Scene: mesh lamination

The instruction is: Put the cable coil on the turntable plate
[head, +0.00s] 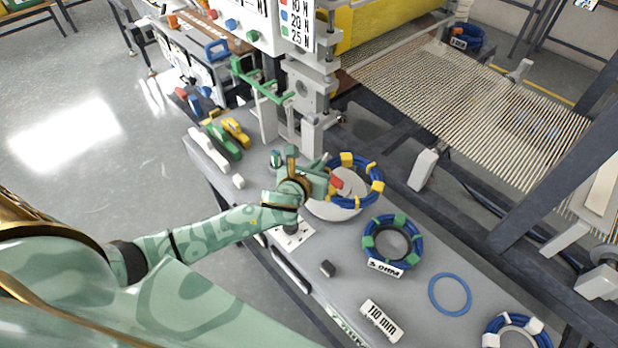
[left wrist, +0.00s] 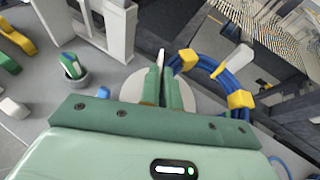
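The cable coil (head: 375,197) is blue with yellow ties. In the head view it is over the upper right part of the round grey turntable plate (head: 322,209), and I cannot tell whether it touches the plate. My left gripper (head: 330,183) is at the coil's left side, its fingers nearly together on the coil's rim. In the left wrist view the fingers (left wrist: 166,88) are over the plate (left wrist: 133,90), and the coil (left wrist: 207,65) reaches out to the right from the fingertips. They hide part of its rim. My right gripper is not in view.
A blue coil with green ties (head: 372,243) and a "5 OHM" label, a thin blue ring (head: 450,294) and a "110 mm" block (head: 381,320) lie on the grey bench. A grey post (head: 312,130) stands behind the plate.

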